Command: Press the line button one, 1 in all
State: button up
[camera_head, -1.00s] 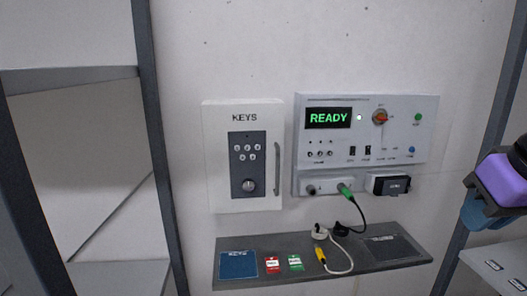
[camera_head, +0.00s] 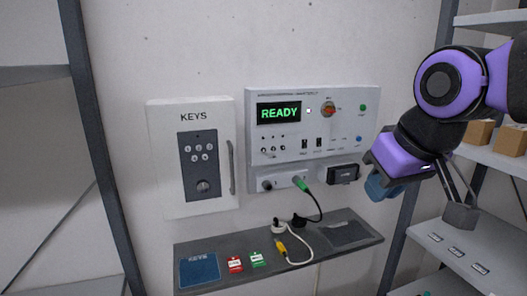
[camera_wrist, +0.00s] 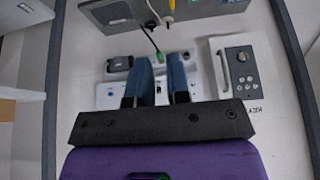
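A white control panel (camera_head: 345,98) is fixed to the wall, with a green READY display (camera_head: 279,113). It carries an orange-red rotary knob (camera_head: 328,108), a green button (camera_head: 363,107), a blue button (camera_head: 359,140) and a row of small controls (camera_head: 274,150) below the display. Labels are too small to read, so I cannot tell which is line button one. My gripper (camera_head: 377,186) is in front of the panel's lower right, apart from it. In the wrist view its two blue fingers (camera_wrist: 158,78) stand apart with nothing between them, hiding part of the panel (camera_wrist: 110,97).
A white KEYS cabinet (camera_head: 163,150) hangs left of the panel. A grey shelf (camera_head: 345,236) below holds a blue KEYS pad (camera_head: 199,270), red (camera_head: 235,265) and green (camera_head: 257,259) tags and cables. A green plug (camera_head: 301,184) sits under the panel. Racks (camera_head: 92,140) stand on both sides.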

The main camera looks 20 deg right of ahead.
grip_shut()
